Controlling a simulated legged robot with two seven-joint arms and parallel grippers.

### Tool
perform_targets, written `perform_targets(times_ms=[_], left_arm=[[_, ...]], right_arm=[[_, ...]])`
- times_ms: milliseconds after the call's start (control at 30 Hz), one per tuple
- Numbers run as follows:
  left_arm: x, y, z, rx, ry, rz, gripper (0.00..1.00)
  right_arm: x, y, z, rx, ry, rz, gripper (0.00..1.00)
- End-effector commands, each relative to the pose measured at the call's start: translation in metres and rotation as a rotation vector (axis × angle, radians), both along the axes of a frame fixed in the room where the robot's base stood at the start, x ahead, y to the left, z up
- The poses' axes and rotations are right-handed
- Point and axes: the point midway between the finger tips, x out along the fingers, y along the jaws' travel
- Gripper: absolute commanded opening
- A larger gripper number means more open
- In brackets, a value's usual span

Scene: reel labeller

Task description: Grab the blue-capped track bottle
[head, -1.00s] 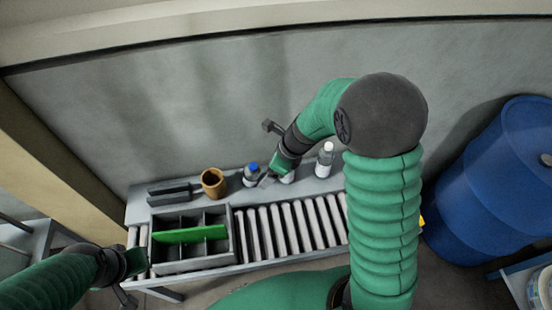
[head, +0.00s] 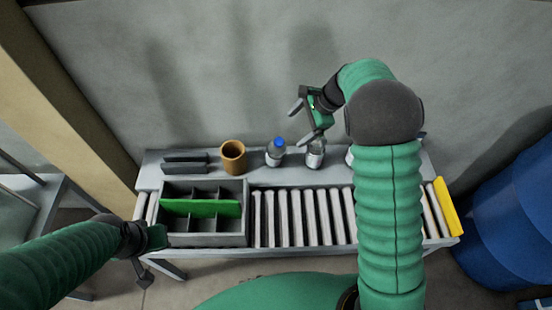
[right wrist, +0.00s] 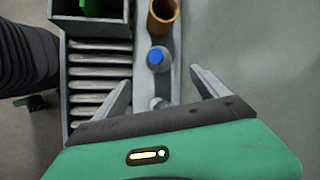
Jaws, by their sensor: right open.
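The blue-capped bottle (head: 275,152) stands upright on the back shelf of the conveyor table, right of a brown cup. In the right wrist view the blue-capped bottle (right wrist: 158,58) lies just beyond the fingertips, roughly centred between them. My right gripper (head: 303,121) is open and empty, up and to the right of the bottle in the head view; its spread fingers (right wrist: 161,78) show in the wrist view. My left gripper (head: 144,258) is at the table's front left corner, far from the bottle; its jaws are unclear.
A second bottle (head: 315,154) stands just right of the blue-capped one, below my right gripper. Another bottle is mostly hidden behind my right arm. The brown cup (head: 233,157) is close on the left. A grey divided crate (head: 244,222) stands in front on the rollers (head: 300,218).

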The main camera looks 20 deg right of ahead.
Motion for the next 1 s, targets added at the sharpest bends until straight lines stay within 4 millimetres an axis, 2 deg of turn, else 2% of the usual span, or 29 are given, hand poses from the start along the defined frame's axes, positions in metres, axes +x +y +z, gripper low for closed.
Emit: perform_targets(times_ms=[200, 333, 533, 700, 800, 1000], left_arm=[[0.000, 0.000, -0.004, 0.000, -0.001, 0.000, 0.00], [0.000, 0.000, -0.007, 0.000, 0.000, 0.000, 0.00], [0.000, 0.000, -0.008, 0.000, 0.000, 0.000, 0.00], [0.000, 0.000, -0.010, 0.000, 0.000, 0.000, 0.00], [0.000, 0.000, -0.011, 0.000, 0.000, 0.000, 0.00], [0.000, 0.000, -0.011, 0.000, 0.000, 0.000, 0.00]], right_arm=[[0.015, 0.021, -0.051, 0.000, 0.008, 0.000, 0.83], [0.024, 0.033, -0.078, 0.001, 0.006, -0.002, 0.83], [0.030, 0.041, -0.098, 0.001, 0.004, -0.002, 0.83], [0.035, 0.050, -0.128, 0.000, 0.007, -0.002, 0.83], [0.040, 0.055, -0.139, 0.001, 0.006, -0.003, 0.83], [0.042, 0.056, -0.141, 0.002, 0.002, -0.005, 0.83]])
